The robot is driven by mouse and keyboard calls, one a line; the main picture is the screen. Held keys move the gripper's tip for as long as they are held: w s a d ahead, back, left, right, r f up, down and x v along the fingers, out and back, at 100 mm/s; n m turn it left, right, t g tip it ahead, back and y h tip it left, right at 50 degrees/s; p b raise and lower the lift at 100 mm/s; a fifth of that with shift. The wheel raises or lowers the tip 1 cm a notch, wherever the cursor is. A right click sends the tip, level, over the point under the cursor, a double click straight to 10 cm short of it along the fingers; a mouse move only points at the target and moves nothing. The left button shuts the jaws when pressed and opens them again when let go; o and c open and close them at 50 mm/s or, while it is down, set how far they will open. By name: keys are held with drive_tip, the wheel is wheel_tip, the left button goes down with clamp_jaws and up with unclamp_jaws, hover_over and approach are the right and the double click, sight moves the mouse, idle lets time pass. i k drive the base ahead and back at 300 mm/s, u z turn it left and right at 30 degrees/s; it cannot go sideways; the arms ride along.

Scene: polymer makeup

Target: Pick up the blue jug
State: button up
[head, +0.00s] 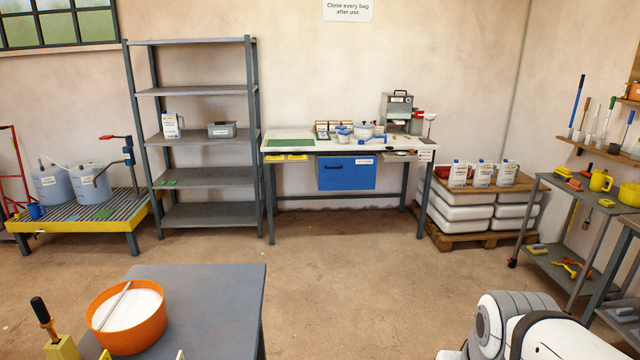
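A small blue jug (36,211) stands at the far left, on the front left part of a low yellow-edged platform with a grating (88,222). It looks upright, with its handle toward the right. Two grey-blue drums (90,184) stand just behind it and to its right. Only white and grey links of my own arm show at the bottom right; my gripper is out of view, far from the jug.
A grey table (215,300) with an orange bucket (127,335) of white material stands in the near left. A red frame (18,165) is beside the platform. A shelving rack (205,178) and workbench (340,146) line the back wall. The middle floor is clear.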

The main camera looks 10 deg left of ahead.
sight(34, 209)
drive_tip(key=z, duration=0.05)
drive_tip(key=i, duration=2.45)
drive_tip(key=u, duration=1.8)
drive_tip(key=i, duration=2.75)
drive_tip(key=u, duration=1.75)
